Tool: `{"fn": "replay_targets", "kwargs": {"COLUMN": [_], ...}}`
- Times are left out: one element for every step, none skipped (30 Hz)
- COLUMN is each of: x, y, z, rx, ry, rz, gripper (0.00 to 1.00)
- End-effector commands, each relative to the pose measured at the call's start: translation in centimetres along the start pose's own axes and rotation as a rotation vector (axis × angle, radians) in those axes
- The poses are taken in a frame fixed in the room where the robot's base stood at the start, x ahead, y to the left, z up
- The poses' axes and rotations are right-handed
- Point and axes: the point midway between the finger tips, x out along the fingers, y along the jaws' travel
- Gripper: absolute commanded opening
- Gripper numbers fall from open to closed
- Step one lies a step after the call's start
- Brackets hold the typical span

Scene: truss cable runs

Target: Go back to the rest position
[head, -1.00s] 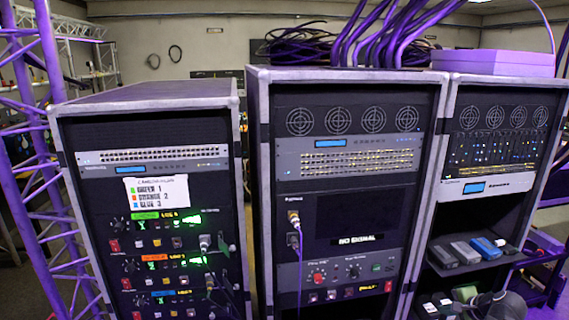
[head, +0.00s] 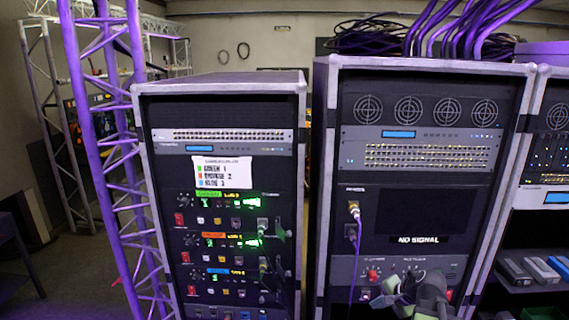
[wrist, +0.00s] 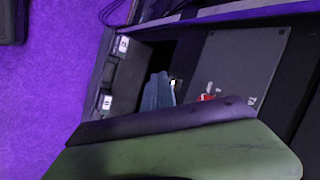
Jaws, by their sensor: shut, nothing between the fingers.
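My gripper (head: 425,298) shows at the bottom of the head view, grey and green, in front of the lower part of the middle rack (head: 418,165). It is shut and empty. In the wrist view a large green piece with a dark edge (wrist: 165,122) fills the bottom, seemingly part of my gripper. My fingertips cannot be made out clearly.
The left rack (head: 220,82) has a paper label (head: 221,172) and lit green displays. A purple truss (head: 105,140) stands left of it. A third rack (head: 540,110) is cut off at right. Cables (head: 440,35) lie on the middle rack. Floor is open at far left.

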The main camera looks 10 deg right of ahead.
Motion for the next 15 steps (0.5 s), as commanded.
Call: {"fn": "replay_targets", "kwargs": {"x": [2.9,4.1,5.6,6.6,7.5,8.5,9.1,9.6,10.1,10.4,10.6,10.8,10.7,10.4,9.6], "y": [-1.6,-2.4,-3.3,-3.8,-4.2,-4.5,-4.7,-4.7,-4.6,-4.4,-4.2,-3.7,-3.2,-2.3,-1.3], "z": [3.8,5.9,8.8,10.8,12.8,15.3,17.0,18.6,20.5,21.7,22.7,23.9,24.5,24.5,23.6], "rx": [-0.091,-0.147,-0.225,-0.284,-0.341,-0.418,-0.474,-0.529,-0.601,-0.652,-0.704,-0.771,-0.826,-0.880,-0.920], "ry": [-0.050,-0.075,-0.111,-0.135,-0.158,-0.186,-0.206,-0.223,-0.246,-0.260,-0.274,-0.291,-0.303,-0.315,-0.323], "rz": [0.029,0.050,0.081,0.103,0.127,0.158,0.182,0.206,0.239,0.264,0.291,0.329,0.365,0.411,0.461], "gripper": [0.00,0.00,0.00,0.00,0.00,0.00,0.00,0.00,0.00,0.00,0.00,0.00,0.00,0.00,0.00]}}
